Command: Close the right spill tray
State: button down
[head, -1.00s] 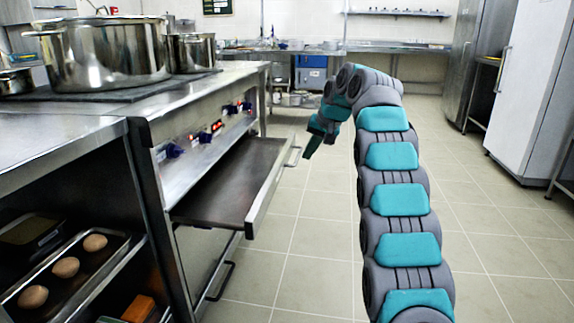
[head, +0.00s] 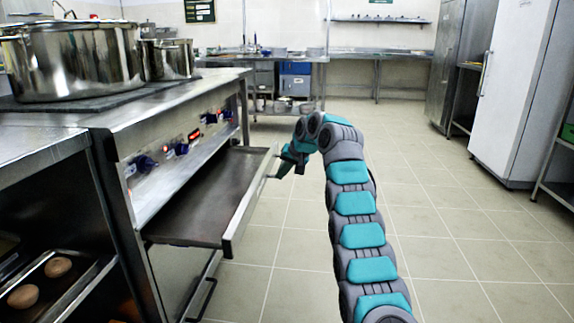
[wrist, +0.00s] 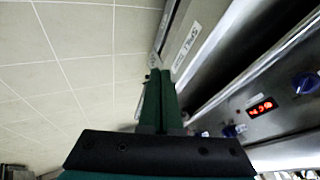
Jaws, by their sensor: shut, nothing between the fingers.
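The right spill tray (head: 200,198) is a dark, flat tray with a steel front. It is pulled well out from under the stove's control panel (head: 176,150). Its front bar handle (head: 271,162) is on the outer side, towards the far end. My gripper (head: 281,173) is shut and empty, just outside the tray front by the handle. In the wrist view the green fingertips (wrist: 160,72) are together and point at the steel tray front (wrist: 187,42). I cannot tell whether they touch it.
Steel pots (head: 75,60) stand on the stove top to the left. Another handle (head: 205,300) shows below the tray. A shelf on the left holds a pan of round items (head: 40,283). The tiled floor (head: 300,245) is clear right of the tray.

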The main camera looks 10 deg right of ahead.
aim_at(262, 183)
jog(key=shift+w+a+f+p, duration=0.25)
jog(key=shift+w+a+p, duration=0.1)
jog(key=shift+a, duration=0.4)
jog(key=shift+w+a+f+p, duration=0.3)
jog(key=shift+w+a, duration=0.1)
jog(key=shift+a, duration=0.3)
jog(key=shift+w+a+f+p, duration=0.25)
jog(key=shift+w+a, duration=0.1)
jog(key=shift+a, duration=0.4)
jog(key=shift+a, duration=0.1)
